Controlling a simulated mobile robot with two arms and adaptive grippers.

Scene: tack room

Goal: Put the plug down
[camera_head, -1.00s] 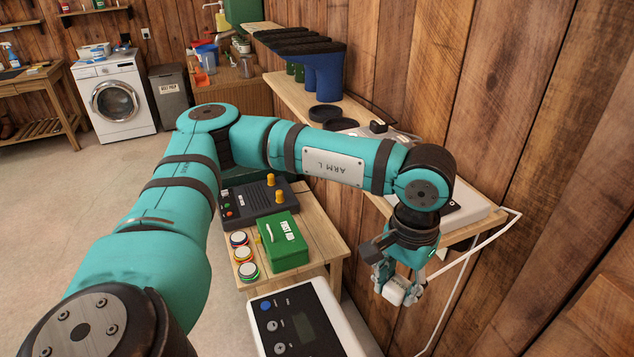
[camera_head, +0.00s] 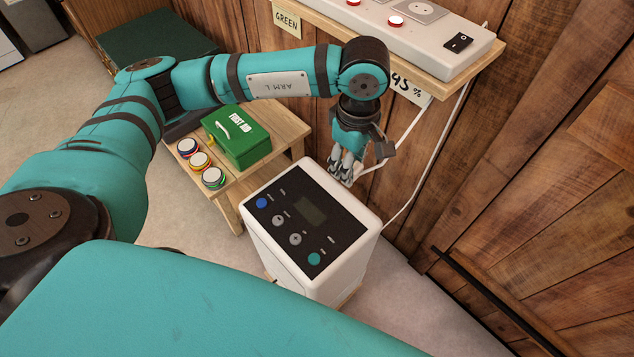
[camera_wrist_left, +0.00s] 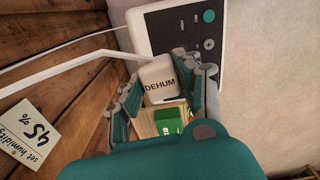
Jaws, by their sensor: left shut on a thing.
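The white plug (camera_wrist_left: 158,74), marked DEHUM, sits between the fingers of my left gripper (camera_wrist_left: 163,92), with a white cord running from it to the left. In the head view my left gripper (camera_head: 344,170) points down just behind the back corner of the white dehumidifier (camera_head: 355,222) and is shut on the plug, which is mostly hidden there by the fingers. The dehumidifier's dark control panel (camera_wrist_left: 185,28) also shows in the wrist view. My right gripper is not in view.
A power strip (camera_head: 437,27) with a switch lies on a wall shelf (camera_head: 470,70) above. A card reading 45 % (camera_wrist_left: 35,133) hangs under it. A green first aid box (camera_head: 240,137) and several round tins (camera_head: 200,161) stand on a low wooden table (camera_head: 290,130). Wooden wall is close on the right.

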